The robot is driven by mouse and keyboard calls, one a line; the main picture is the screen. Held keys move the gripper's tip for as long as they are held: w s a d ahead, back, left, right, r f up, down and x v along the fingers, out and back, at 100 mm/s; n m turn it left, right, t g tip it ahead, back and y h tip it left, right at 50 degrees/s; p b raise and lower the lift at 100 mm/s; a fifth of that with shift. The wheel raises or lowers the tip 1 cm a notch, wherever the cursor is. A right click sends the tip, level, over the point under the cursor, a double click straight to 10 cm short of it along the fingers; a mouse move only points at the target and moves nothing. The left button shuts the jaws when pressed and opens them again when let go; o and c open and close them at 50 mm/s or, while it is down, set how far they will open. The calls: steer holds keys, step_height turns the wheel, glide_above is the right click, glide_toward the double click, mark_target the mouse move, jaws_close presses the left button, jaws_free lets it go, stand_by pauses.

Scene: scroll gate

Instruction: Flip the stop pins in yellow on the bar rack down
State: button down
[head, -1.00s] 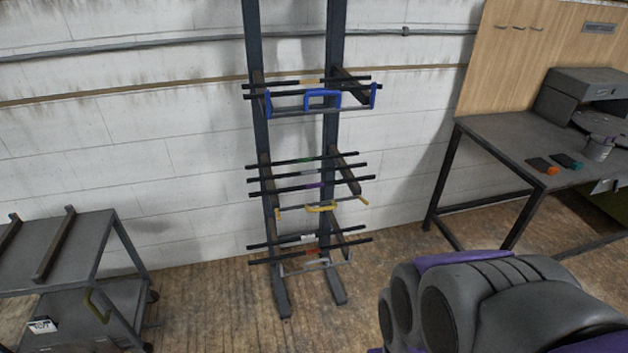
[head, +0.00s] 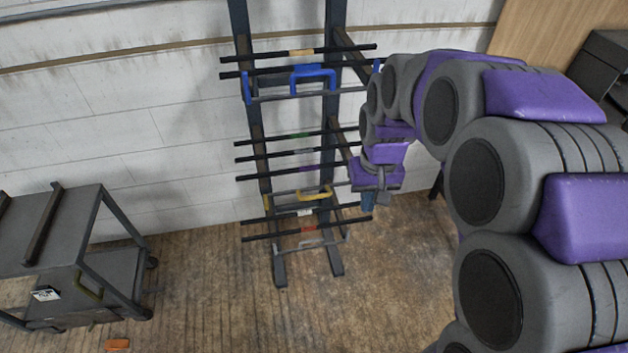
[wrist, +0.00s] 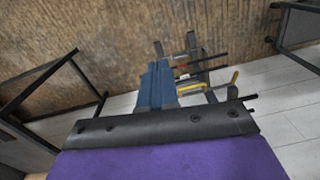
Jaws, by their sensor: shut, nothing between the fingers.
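The bar rack (head: 256,157) stands against the wall in the head view, with dark bars on several levels. Its yellow stop piece (head: 318,193) is a bent handle on a grey rod below the middle bars. Its right end is hidden behind my gripper and the tilt of its pins is hard to tell. In the wrist view, yellow parts (wrist: 192,89) show just right of the fingers. My gripper (head: 368,203) is shut and empty, pointing down just right of the rack. Its blue fingers (wrist: 158,85) are together in the wrist view. Contact with the yellow piece cannot be told.
A blue stop piece (head: 314,73) is on the upper level and a grey one (head: 310,244) on the lowest. A grey cart (head: 75,240) stands left. An orange object (head: 118,344) lies on the floor. The floor before the rack is clear.

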steer(key=w+a+f+p, duration=0.2)
steer(key=w+a, duration=0.1)
steer(key=w, duration=0.7)
steer(key=n+t+p, duration=0.1)
steer(key=t, duration=0.1)
glide_above(317, 187)
steer(key=s, duration=0.2)
step_height(317, 187, down, 18)
steer(key=shift+s+d+f+b, duration=0.15)
steer(key=shift+s+f+b, duration=0.25)
steer(key=shift+s+f, duration=0.95)
steer(key=shift+f+t, duration=0.2)
steer(key=shift+t, duration=0.1)
